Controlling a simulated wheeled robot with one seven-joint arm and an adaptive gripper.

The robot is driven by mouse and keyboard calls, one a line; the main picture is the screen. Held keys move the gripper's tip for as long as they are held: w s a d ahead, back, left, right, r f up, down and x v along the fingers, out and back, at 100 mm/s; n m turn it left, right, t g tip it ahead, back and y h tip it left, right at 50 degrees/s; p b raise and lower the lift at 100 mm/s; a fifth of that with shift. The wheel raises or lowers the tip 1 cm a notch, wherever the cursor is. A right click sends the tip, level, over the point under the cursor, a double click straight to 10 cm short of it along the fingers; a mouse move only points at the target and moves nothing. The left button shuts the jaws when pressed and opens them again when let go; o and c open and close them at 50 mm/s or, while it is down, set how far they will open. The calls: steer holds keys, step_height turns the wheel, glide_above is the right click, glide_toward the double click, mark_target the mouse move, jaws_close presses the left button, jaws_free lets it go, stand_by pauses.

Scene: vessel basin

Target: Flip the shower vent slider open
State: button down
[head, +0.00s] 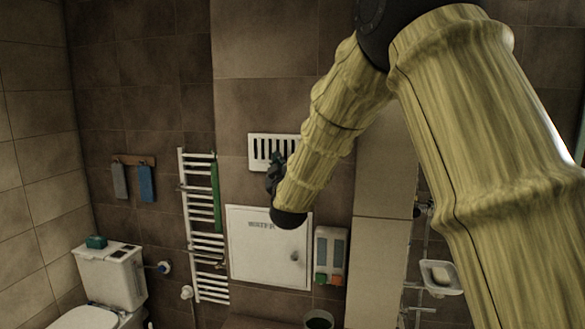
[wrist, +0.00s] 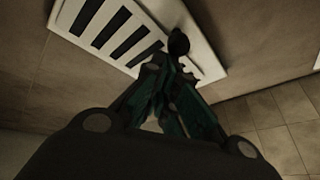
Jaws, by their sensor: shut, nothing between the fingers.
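The shower vent (head: 258,139) is a white wall plate with a row of dark slots, high on the brown tiled wall. It fills the upper part of the wrist view (wrist: 66,17), seen at a slant. A dark round slider knob (wrist: 178,42) stands out at the vent's right part in that view. My gripper (wrist: 166,64) is shut and empty, its fingertips just below the knob in the picture. I cannot tell whether they touch it. In the head view my gripper (head: 275,170) covers the vent's lower right corner, and the knob cannot be made out there.
Below the vent is a white wall cabinet door (head: 262,262) with a dispenser (head: 330,255) to its right. A white towel radiator (head: 205,240) with a green towel stands left. A soap dish (head: 440,277) is at right, a toilet (head: 108,280) at lower left.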

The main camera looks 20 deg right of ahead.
steer(key=shift+w+a, duration=0.15)
steer(key=a+r, duration=0.1)
steer(key=a+r+p, duration=0.1)
steer(key=r, duration=0.1)
steer(key=shift+w+a+r, duration=0.15)
steer(key=shift+w+r, duration=0.1)
steer(key=shift+w, duration=0.15)
steer(key=b+v, duration=0.6)
steer(key=v, duration=0.4)
steer(key=shift+f, duration=0.15)
